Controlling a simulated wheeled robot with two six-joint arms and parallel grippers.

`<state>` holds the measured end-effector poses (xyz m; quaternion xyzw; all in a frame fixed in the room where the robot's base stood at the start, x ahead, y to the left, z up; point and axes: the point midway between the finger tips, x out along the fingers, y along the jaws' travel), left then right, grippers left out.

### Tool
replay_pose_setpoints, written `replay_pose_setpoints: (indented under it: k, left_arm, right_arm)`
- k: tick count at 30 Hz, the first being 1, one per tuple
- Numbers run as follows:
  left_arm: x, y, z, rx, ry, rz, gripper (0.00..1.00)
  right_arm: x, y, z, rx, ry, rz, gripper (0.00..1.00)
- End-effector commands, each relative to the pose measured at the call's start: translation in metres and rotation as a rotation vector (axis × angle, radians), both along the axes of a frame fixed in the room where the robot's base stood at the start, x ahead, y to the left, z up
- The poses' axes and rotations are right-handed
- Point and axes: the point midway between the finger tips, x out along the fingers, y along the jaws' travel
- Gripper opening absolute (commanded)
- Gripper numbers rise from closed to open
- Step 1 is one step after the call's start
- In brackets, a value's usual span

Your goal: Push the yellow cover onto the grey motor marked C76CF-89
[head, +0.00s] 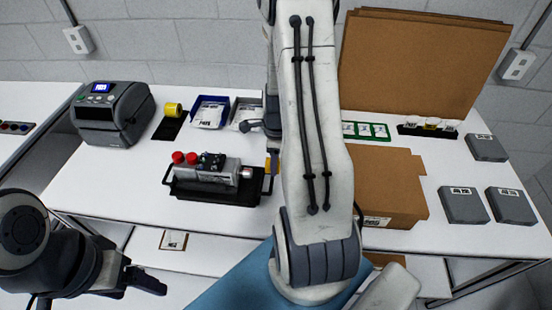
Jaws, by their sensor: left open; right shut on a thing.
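The grey motor (207,174) lies in a black tray (215,194) on the white table, left of centre in the head view. It has two red caps and a black connector on top, and a shaft end pointing right. Its marking is too small to read. A small yellow piece (268,164), apparently the yellow cover, shows beside the motor's right end, mostly hidden by my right arm. My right gripper (270,150) is largely hidden behind that arm, shut on the yellow cover. Contact between cover and motor cannot be told. My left gripper (143,281) is open and empty, in front of the table.
A label printer (113,112) stands at the left, near a yellow roll (173,109) and a blue bin (210,112). A cardboard box (385,185), a green-framed tray (366,131) and grey boxes (463,205) stand at the right. The table's front left is clear.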

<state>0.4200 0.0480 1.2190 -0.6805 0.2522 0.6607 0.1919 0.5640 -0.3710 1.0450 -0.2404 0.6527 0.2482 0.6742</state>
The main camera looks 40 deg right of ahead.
Motion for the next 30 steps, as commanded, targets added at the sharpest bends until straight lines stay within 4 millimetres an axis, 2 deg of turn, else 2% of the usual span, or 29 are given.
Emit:
replay_pose_setpoints:
  k: [3,21,23,30]
  left_arm:
    - [0.000,0.000,-0.012,0.000,0.000,0.002,0.74]
    - [0.000,0.000,-0.050,0.000,0.001,0.006,0.74]
    - [0.000,0.000,-0.043,0.000,0.001,0.006,0.74]
    - [0.000,0.000,-0.041,0.000,0.001,0.006,0.74]
  right_arm:
    - [0.004,0.004,-0.013,0.000,0.000,0.004,0.06]
    - [0.019,0.015,-0.054,0.000,0.000,0.002,0.06]
    - [0.021,0.018,-0.048,0.001,0.001,0.003,0.06]
    - [0.026,0.022,-0.049,0.000,0.000,0.001,0.06]
